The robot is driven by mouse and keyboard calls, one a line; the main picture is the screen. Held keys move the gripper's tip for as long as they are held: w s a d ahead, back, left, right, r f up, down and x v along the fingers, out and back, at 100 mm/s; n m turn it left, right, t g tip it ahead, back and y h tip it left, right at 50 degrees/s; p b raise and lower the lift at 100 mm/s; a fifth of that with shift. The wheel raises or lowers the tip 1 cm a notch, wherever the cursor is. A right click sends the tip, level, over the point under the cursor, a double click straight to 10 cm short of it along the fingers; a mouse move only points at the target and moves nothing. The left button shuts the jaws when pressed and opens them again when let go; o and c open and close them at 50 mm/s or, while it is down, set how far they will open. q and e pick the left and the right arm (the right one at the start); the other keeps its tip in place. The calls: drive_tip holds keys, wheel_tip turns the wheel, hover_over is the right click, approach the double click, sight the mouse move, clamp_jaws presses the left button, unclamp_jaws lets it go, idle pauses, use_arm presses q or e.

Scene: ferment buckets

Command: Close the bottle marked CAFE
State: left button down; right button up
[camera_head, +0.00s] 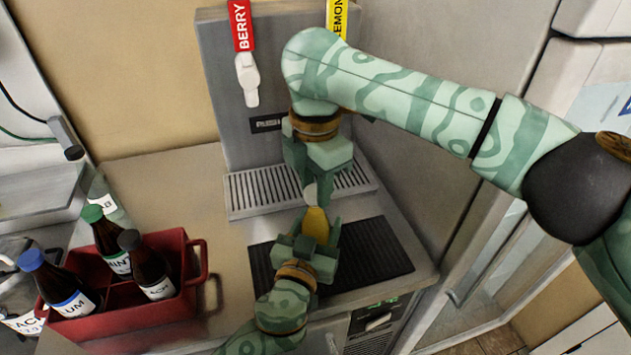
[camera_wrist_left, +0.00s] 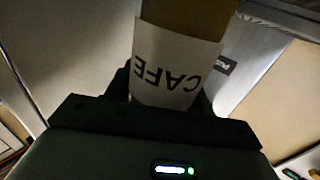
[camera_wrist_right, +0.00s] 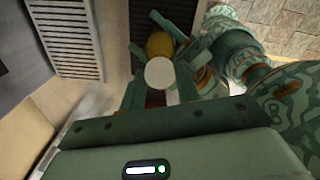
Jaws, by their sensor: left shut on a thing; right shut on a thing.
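The amber bottle (camera_head: 316,226) stands roughly upright over the black mat. Its white label reads CAFE in the left wrist view (camera_wrist_left: 178,68), where the lettering appears upside down. My left gripper (camera_head: 305,246) is shut on the bottle's body from the front. My right gripper (camera_head: 311,184) comes down from above, shut on a pale cap (camera_head: 310,194). The cap shows as a light disc between the right fingers in the right wrist view (camera_wrist_right: 160,72), beside the amber bottle (camera_wrist_right: 160,43). The cap is right by the bottle's top; I cannot tell whether they touch.
A grey dispenser (camera_head: 221,95) with BERRY (camera_head: 241,25) and LEMON (camera_head: 337,18) taps stands behind, over a drip grate (camera_head: 250,193). The black mat (camera_head: 380,252) lies in front. A red crate (camera_head: 187,280) with several dark bottles stands at left.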

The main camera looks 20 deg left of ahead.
drive_tip(key=m, duration=0.6)
drive_tip(key=shift+m, duration=0.4)
drive_tip(key=m, duration=0.3)
drive_tip(key=shift+m, duration=0.3)
drive_tip(key=m, duration=0.9)
drive_tip(key=o, duration=1.1)
drive_tip(key=shift+r, duration=2.25)
drive_tip(key=shift+w, duration=0.1)
drive_tip(key=shift+c, duration=0.4)
